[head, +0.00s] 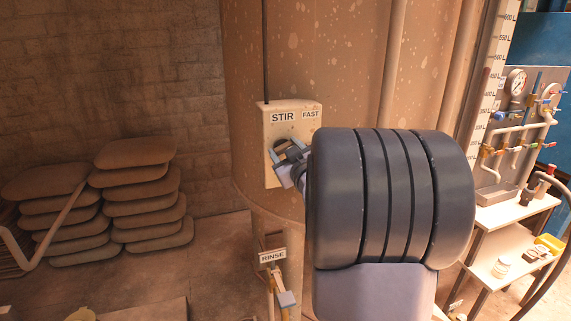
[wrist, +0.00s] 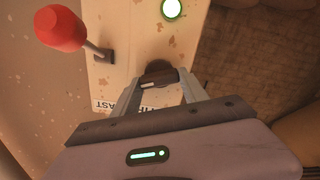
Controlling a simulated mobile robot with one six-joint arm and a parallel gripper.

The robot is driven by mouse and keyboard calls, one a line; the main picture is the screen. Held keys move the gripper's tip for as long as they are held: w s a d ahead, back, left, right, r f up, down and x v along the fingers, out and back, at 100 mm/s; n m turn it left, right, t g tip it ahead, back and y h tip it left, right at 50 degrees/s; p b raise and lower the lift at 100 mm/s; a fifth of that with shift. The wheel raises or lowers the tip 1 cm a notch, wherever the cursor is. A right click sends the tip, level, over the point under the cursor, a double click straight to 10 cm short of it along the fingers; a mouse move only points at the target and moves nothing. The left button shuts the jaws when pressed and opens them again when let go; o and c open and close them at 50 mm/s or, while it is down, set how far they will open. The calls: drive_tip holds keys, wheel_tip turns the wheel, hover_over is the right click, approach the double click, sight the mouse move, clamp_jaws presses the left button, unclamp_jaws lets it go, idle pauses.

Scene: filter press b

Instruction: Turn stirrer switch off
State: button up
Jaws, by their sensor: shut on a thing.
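The stirrer switch is a dark round knob (wrist: 158,71) with a pale pointer mark, on the face of a cream box (head: 276,118) labelled STIR and FAST. The box is mounted on the large speckled tank. My gripper (head: 290,158) reaches the knob from the right in the head view, and my arm hides the right part of the box. In the wrist view my gripper (wrist: 160,86) has one finger on each side of the knob and is shut on it. A round light (wrist: 172,9) on the box glows green.
A lever with a red ball (wrist: 60,27) sticks out beside the knob in the wrist view. A RINSE valve (head: 286,297) is below the box. Stacked sacks (head: 140,205) lie at left. Gauges, pipes and a small shelf (head: 505,250) stand at right.

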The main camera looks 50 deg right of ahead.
drive_tip(key=shift+a+f+n+b, duration=0.1)
drive_tip(key=shift+f+n+b, duration=0.05)
drive_tip(key=shift+n+b, duration=3.05)
drive_tip(key=shift+f+n+b, duration=0.1)
drive_tip(key=shift+n+b, duration=2.95)
drive_tip(key=shift+n, duration=0.25)
drive_tip(key=shift+r+n, duration=0.1)
drive_tip(key=shift+n, duration=0.2)
drive_tip(key=o, duration=1.4)
drive_tip(key=shift+w+a, duration=0.1)
